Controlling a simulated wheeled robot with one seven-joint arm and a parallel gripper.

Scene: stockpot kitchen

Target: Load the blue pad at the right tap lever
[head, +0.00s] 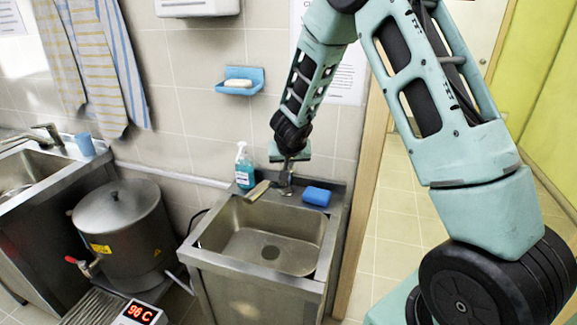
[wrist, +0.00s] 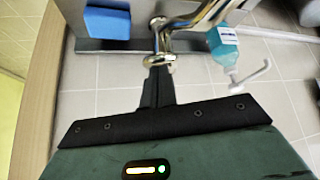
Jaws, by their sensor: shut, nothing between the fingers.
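The blue pad (head: 317,196) lies on the back right corner of the right sink's rim, to the right of the tap. It also shows at the top left of the wrist view (wrist: 107,22). The right tap (head: 285,189) stands at the back of that sink, and its chrome body shows in the wrist view (wrist: 161,42). My gripper (head: 287,170) points down over the tap, apart from the pad. In the wrist view its closed, empty fingers (wrist: 158,76) end right by the tap's round chrome end; I cannot tell whether they touch it.
A blue soap bottle (head: 244,169) stands left of the tap. The right sink basin (head: 268,240) is empty. A steel pot (head: 118,222) with a red-handled tap and a display reading 96 C (head: 140,313) are at left. A soap dish (head: 239,82) hangs on the wall.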

